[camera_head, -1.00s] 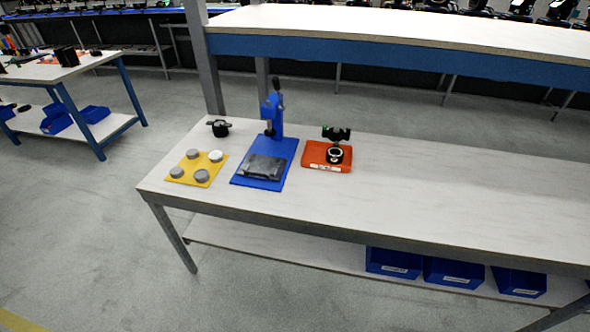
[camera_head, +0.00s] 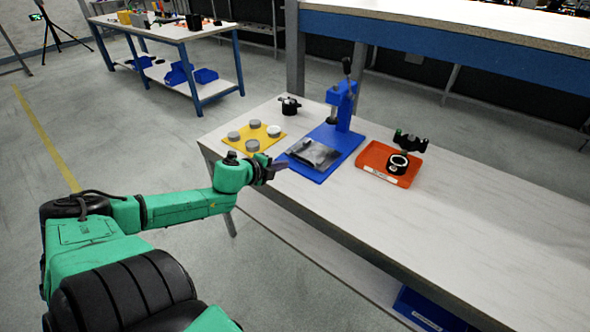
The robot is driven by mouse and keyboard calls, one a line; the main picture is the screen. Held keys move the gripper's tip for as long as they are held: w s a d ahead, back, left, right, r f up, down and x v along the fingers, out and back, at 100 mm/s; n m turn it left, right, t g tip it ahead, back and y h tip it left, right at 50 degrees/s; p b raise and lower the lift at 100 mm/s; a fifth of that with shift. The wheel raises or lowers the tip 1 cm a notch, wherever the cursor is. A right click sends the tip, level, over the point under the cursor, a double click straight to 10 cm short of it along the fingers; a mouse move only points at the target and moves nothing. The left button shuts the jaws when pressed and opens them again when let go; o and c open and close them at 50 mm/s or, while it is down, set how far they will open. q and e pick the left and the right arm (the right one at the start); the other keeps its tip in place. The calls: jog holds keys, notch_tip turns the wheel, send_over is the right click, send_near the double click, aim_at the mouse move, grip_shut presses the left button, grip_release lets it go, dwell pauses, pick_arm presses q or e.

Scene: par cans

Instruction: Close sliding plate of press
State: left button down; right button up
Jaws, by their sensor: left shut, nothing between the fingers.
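The blue press (camera_head: 343,104) stands on its blue base plate near the back of the workbench, with a black lever on top. The dark grey sliding plate (camera_head: 314,153) sits on the front part of the blue base, out in front of the press column. My left gripper (camera_head: 280,165) is shut and empty, just left of and close to the front left corner of the blue base; I cannot tell whether it touches. My right gripper is not in view.
A yellow tray (camera_head: 240,141) with several grey round pieces lies left of the press. A small black part (camera_head: 290,105) stands behind it. An orange tray (camera_head: 374,159) with black parts lies to the right. The workbench (camera_head: 470,220) is clear farther right.

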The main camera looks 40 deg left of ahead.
pick_arm(q)
jog(key=b+x, duration=0.2)
jog(key=shift+w+a+f, duration=0.1)
jog(key=shift+w+f, duration=0.1)
jog(key=shift+f, duration=0.1)
jog(key=shift+w+r, duration=0.15)
jog(key=shift+w, duration=1.05)
jog(key=shift+w+f, duration=0.3)
jog(key=shift+w, duration=0.25)
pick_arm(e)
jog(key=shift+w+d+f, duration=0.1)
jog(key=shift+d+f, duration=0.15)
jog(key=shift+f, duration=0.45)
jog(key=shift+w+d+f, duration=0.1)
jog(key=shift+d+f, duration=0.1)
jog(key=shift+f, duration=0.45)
